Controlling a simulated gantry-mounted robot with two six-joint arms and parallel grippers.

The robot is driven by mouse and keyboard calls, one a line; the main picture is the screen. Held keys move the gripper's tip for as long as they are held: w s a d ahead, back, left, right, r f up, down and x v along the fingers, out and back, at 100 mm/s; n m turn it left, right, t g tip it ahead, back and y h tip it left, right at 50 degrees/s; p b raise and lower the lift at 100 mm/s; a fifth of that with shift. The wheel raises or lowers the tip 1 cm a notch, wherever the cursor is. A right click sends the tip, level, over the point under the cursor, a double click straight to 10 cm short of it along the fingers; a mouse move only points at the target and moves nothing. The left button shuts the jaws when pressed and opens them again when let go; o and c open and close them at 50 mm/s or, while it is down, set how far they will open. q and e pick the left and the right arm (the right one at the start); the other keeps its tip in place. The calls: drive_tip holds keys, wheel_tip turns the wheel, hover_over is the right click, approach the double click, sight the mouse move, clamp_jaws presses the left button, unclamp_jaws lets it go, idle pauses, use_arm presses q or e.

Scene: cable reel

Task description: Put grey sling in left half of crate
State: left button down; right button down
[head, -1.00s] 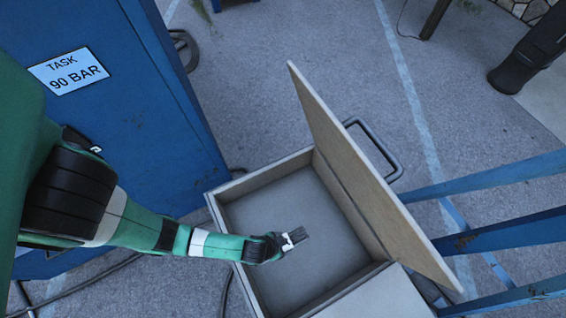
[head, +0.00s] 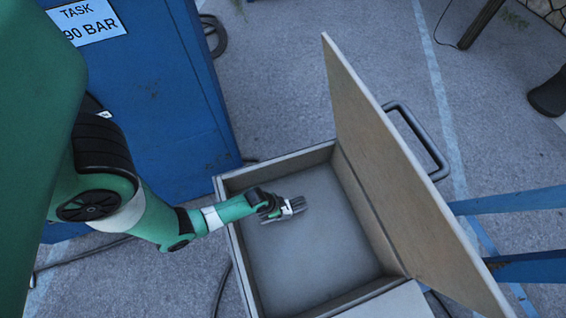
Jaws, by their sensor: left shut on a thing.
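The crate (head: 275,167) is an open, pale grey wooden box with its lid (head: 405,175) raised on the right side. My left gripper (head: 296,206) is over the upper left part of the crate's inside, pointing right. It is shut on a small grey bundle, the grey sling (head: 301,204), which is mostly hidden by the jaws. I cannot tell whether the sling touches the crate floor. The visible floor of the crate is otherwise bare. My right gripper is not in view.
A blue cabinet (head: 165,100) with a "TASK 90 BAR" label stands left of the crate. Blue rails (head: 510,200) are at the right. A dark handle (head: 425,140) shows behind the lid. A cable (head: 222,290) lies on the floor.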

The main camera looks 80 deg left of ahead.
use_arm(q)
wheel_tip(320, 180, down, 3)
drive_tip(key=shift+a+f+b, duration=0.1)
drive_tip(key=shift+a+b, duration=0.05)
drive_tip(key=shift+b, duration=0.6)
drive_tip(key=shift+f, duration=0.15)
unclamp_jaws()
drive_tip(key=shift+r, duration=0.2)
drive_tip(key=p+v, duration=0.6)
drive_tip(key=v, duration=0.5)
drive_tip(key=shift+r+p, duration=0.2)
drive_tip(key=shift+p, duration=0.1)
drive_tip(key=shift+s+r, duration=0.15)
drive_tip(key=shift+r, duration=0.05)
